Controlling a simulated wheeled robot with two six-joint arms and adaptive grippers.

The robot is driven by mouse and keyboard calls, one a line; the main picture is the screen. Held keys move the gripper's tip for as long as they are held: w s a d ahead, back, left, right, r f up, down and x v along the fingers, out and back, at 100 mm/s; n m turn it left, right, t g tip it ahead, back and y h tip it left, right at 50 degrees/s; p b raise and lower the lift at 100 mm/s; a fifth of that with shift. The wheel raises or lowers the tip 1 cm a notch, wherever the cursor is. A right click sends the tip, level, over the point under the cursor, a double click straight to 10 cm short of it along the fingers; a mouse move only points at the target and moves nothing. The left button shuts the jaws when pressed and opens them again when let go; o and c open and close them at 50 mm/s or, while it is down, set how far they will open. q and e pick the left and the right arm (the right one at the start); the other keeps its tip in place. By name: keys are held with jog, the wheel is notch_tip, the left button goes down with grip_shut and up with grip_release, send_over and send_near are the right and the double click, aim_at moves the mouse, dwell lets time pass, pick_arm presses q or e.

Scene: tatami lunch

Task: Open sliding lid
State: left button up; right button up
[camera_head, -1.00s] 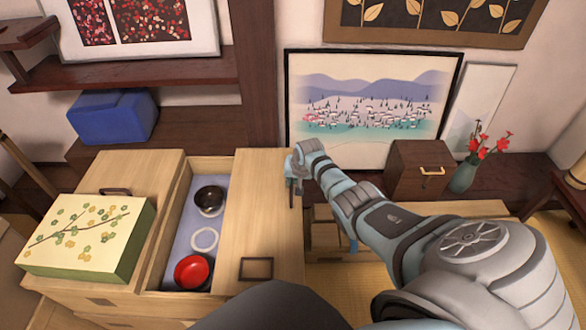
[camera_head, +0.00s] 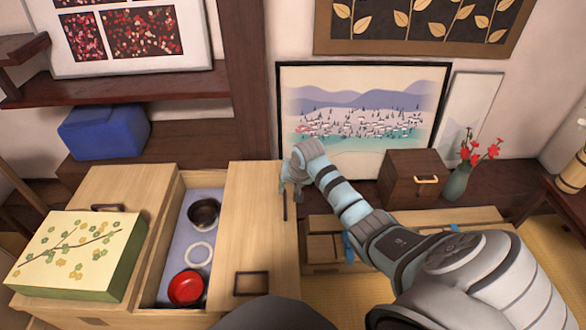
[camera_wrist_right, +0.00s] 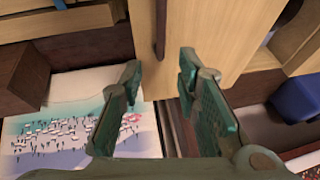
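The pale wooden sliding lid (camera_head: 250,225) covers the right part of the low wooden chest. It has a dark bar handle (camera_head: 285,206) by its right edge and a dark square frame (camera_head: 251,283) near its front. My right gripper (camera_head: 288,184) is at the far right edge of the lid, by the far end of the bar handle. In the right wrist view, its two fingers (camera_wrist_right: 160,72) are spread and empty, with the handle (camera_wrist_right: 160,28) just beyond and between the tips. The lid (camera_wrist_right: 195,35) also shows there. My left gripper is not in view.
The open compartment left of the lid holds a dark bowl (camera_head: 204,212), a white ring (camera_head: 199,254) and a red bowl (camera_head: 186,288). A floral box (camera_head: 75,255) sits on the chest's left part. A framed picture (camera_head: 360,105) stands behind my right arm.

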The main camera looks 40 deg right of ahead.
jog(key=v, duration=0.5)
jog(key=shift+s+r, duration=0.15)
jog(key=shift+r, duration=0.15)
